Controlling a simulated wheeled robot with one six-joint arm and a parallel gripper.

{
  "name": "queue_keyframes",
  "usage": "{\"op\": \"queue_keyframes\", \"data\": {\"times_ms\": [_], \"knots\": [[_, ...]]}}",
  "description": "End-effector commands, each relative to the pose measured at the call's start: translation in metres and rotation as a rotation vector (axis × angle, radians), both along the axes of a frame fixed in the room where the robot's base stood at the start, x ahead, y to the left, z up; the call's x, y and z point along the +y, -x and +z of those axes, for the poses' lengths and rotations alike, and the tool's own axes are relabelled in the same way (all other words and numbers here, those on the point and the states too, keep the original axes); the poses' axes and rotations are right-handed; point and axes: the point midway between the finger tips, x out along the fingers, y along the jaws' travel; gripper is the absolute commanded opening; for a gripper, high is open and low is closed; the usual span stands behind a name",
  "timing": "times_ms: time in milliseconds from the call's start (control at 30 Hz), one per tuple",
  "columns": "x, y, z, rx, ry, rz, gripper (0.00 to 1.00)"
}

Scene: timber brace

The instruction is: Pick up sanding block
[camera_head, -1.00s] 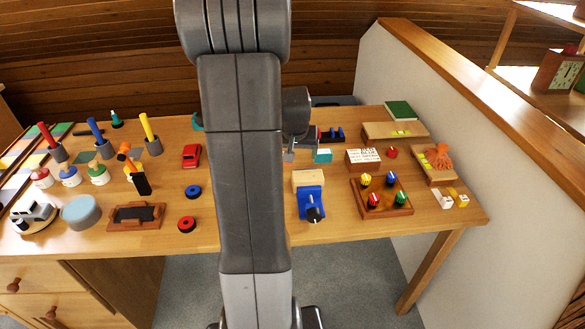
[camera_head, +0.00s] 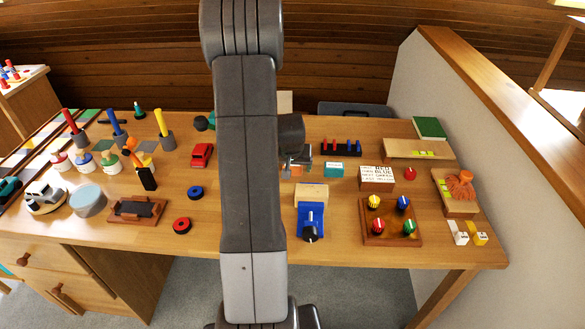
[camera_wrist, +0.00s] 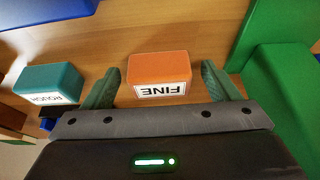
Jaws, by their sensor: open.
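An orange block marked FINE (camera_wrist: 159,69) lies on the table, between the two green fingers of my gripper (camera_wrist: 160,80) in the wrist view. My gripper is open, with a gap to the block on each side. A teal block marked ROUGH (camera_wrist: 48,80) lies just outside the left finger. In the head view the teal block (camera_head: 334,169) shows right of my gripper (camera_head: 296,163), and the orange block (camera_head: 293,171) is mostly hidden by the gripper.
In the wrist view a large green object (camera_wrist: 280,85) stands close to the right finger, and a blue object (camera_wrist: 40,12) lies at the upper left. In the head view a blue clamp-like tool (camera_head: 310,222) and a lettered block (camera_head: 376,178) stand nearby on the table (camera_head: 345,250).

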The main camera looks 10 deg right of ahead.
Motion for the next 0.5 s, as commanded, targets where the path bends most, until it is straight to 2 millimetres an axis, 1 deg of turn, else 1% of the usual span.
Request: {"op": "queue_keyframes", "data": {"times_ms": [167,267,400,433,500], "knots": [[-0.0001,0.0,0.0001,0.0,0.0,0.0,0.82],[-0.0001,0.0,0.0001,0.0,0.0,0.0,0.64],[-0.0001,0.0001,0.0002,0.0,0.0,0.0,0.37],[-0.0001,0.0001,0.0002,0.0,0.0,0.0,0.34],[-0.0001,0.0,0.0003,0.0,0.0,0.0,0.34]]}}
